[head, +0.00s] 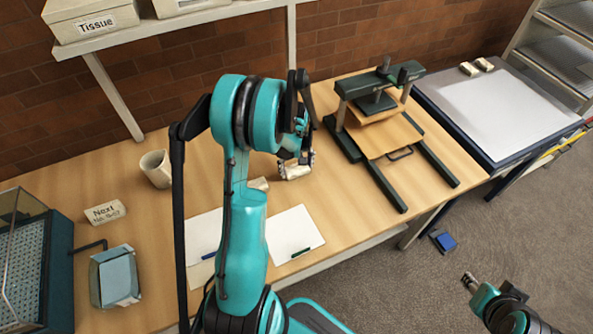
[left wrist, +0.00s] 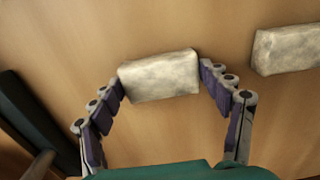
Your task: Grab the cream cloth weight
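A cream cloth weight (left wrist: 160,75) lies between the fingertips of my left gripper (left wrist: 161,77) in the left wrist view. The fingertips meet its two short ends with no visible gap, so the gripper looks shut on it. In the head view my left gripper (head: 297,165) points down over the table, with the weight (head: 294,173) at its fingers. Whether the weight touches the wood is unclear. A second cream weight (left wrist: 286,50) lies to the right in the left wrist view. My right gripper (head: 470,283) is low at the right, away from the table; its finger opening is unclear.
A green press (head: 378,125) stands right of my left gripper. White sheets (head: 293,233) with pens lie in front. A shelf with boxes (head: 92,20) hangs above.

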